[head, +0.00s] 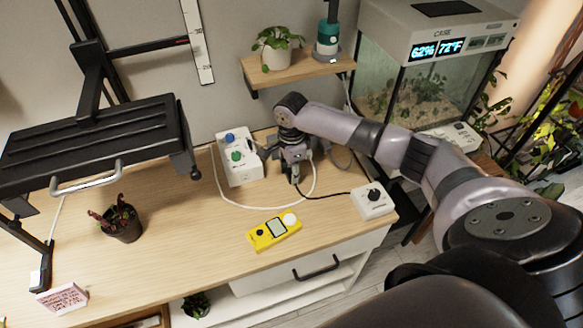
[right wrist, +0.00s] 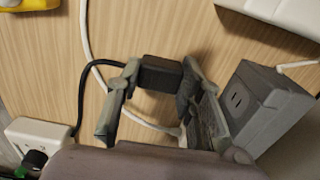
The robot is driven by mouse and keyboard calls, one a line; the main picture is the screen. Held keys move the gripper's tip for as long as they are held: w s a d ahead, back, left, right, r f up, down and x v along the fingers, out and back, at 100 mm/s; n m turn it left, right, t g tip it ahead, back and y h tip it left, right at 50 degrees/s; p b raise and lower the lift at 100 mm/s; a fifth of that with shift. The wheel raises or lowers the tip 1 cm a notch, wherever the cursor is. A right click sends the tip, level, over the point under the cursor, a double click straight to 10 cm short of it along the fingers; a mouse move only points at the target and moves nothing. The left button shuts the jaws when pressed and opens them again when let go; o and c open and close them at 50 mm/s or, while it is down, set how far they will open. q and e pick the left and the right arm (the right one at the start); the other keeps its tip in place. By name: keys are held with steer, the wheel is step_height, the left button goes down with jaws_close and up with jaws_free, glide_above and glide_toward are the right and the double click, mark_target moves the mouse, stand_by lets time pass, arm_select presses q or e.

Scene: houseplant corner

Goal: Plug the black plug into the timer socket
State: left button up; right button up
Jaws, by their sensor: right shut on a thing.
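My right gripper (head: 293,170) is low over the wooden table, just right of a white box. In the right wrist view my right gripper (right wrist: 159,80) is shut on the black plug (right wrist: 161,72), one finger on each side. A black cord runs from the plug to a small white box with a black knob (head: 374,200). A grey box with a slotted face (right wrist: 262,105), apparently the timer socket, is right of the fingers and apart from the plug. In the head view the arm and gripper mostly hide the plug and grey box. My left gripper is not in view.
The white box with blue and green knobs (head: 239,160) stands behind left. A white cable (head: 240,206) loops around the gripper area. A yellow meter (head: 273,231) lies in front. A potted plant (head: 121,223) and black stand (head: 95,140) are left. The table between is clear.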

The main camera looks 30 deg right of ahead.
mark_target(291, 173)
steer(key=shift+f, duration=0.2)
steer(key=o, duration=1.2)
steer(key=shift+f, duration=0.1)
steer(key=shift+b, duration=0.3)
steer(key=shift+f+b, duration=0.3)
steer(key=shift+b, duration=0.8)
step_height(291, 173, up, 18)
steer(key=shift+s+a+r, duration=0.1)
steer(key=shift+a, duration=0.05)
